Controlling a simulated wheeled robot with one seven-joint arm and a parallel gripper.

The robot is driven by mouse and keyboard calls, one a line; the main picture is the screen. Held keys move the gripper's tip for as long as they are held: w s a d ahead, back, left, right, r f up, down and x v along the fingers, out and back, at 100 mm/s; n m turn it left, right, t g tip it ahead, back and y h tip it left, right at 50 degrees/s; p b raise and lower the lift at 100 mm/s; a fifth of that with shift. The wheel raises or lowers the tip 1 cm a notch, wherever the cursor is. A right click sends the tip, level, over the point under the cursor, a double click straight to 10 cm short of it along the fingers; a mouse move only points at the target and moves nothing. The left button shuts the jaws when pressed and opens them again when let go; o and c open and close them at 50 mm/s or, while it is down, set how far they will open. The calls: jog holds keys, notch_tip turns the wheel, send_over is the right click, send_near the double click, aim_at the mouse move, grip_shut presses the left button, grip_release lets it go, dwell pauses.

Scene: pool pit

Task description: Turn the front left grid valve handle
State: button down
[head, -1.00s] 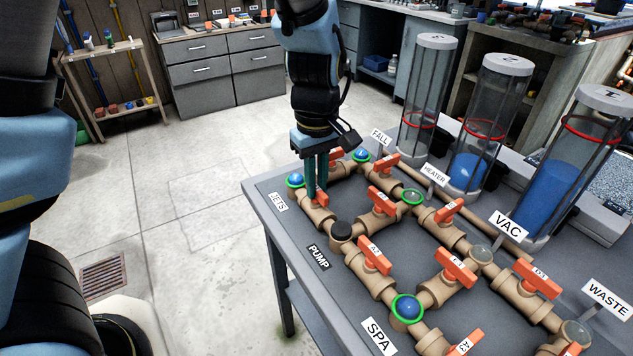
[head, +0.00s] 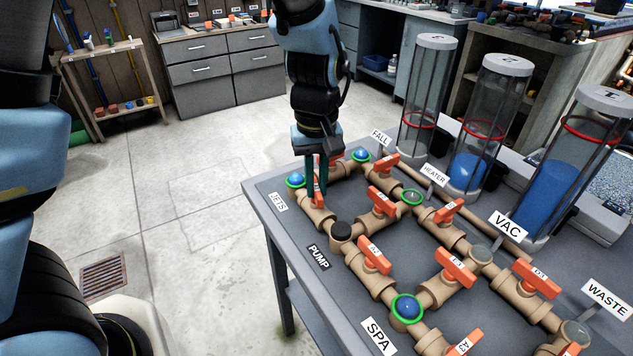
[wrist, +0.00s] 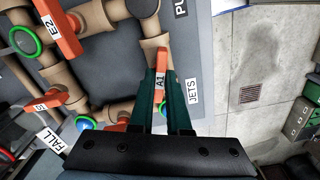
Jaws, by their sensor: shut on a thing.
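My gripper (head: 317,192) points straight down at the left corner of the pipe grid, by the JETS sign. It is shut on the orange handle marked A1 (wrist: 161,87), with one dark green finger on each side of it. In the head view only part of this handle (head: 321,199) shows between and beside the fingers. The handle sits on a tan valve body (head: 317,217). In the wrist view the handle stands upright in the picture, roughly along the pipe under it.
Other orange handles stand close by, such as E2 (wrist: 57,28) and the one nearer the PUMP sign (head: 374,256). A blue ball in a green ring (head: 295,180) is just left of my gripper. Clear cylinders (head: 480,130) rise at the back right. The floor left of the table is clear.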

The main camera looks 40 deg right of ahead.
jog(key=m, duration=0.3)
jog(key=shift+m, duration=0.4)
jog(key=m, duration=0.3)
jog(key=shift+m, duration=0.3)
jog(key=m+p, duration=0.1)
jog(key=m, duration=0.3)
jog(key=shift+m, duration=1.3)
jog(key=c, duration=0.9)
grip_release()
jog(key=shift+r, duration=0.1)
